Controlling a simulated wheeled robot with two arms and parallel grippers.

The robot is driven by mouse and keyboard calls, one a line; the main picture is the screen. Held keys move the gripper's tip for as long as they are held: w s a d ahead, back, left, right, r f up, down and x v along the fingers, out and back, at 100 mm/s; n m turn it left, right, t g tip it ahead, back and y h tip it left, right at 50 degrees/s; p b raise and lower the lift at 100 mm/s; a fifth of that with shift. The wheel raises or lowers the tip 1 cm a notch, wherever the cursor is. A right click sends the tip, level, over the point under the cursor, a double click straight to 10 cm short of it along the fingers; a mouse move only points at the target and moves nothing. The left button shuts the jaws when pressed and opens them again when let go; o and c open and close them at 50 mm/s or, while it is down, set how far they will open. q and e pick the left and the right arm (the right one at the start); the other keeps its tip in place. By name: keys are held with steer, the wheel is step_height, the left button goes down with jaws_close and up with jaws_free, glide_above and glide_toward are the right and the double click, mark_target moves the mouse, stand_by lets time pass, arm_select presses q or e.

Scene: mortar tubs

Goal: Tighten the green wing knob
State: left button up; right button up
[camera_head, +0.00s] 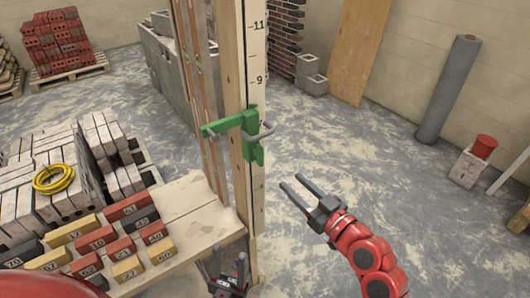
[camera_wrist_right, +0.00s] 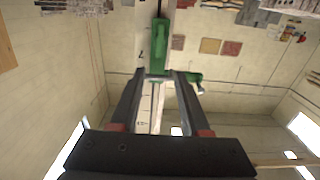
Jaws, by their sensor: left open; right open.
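A green clamp (camera_head: 252,150) sits on a tall pale wooden post (camera_head: 243,210) marked with numbers. I cannot tell which part is the wing knob. In the right wrist view the green clamp body (camera_wrist_right: 160,45) shows beyond my fingers. My right gripper (camera_head: 292,181) is open and empty, below and to the right of the clamp, apart from it; it also shows in its wrist view (camera_wrist_right: 156,76). My left gripper (camera_head: 228,268) is open and low by the post's foot.
A bench (camera_head: 205,230) with numbered bricks and a yellow coil (camera_head: 54,179) on stacked blocks lies left of the post. A block wall (camera_head: 165,55) stands behind.

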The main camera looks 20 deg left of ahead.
mark_target(262, 154)
steer(key=p+x, duration=0.3)
steer(key=x, duration=0.9)
steer(key=shift+w+r+p, duration=0.1)
steer(key=shift+r+p, duration=0.05)
steer(key=shift+p, duration=0.15)
steer(key=shift+x, duration=0.75)
jaws_close()
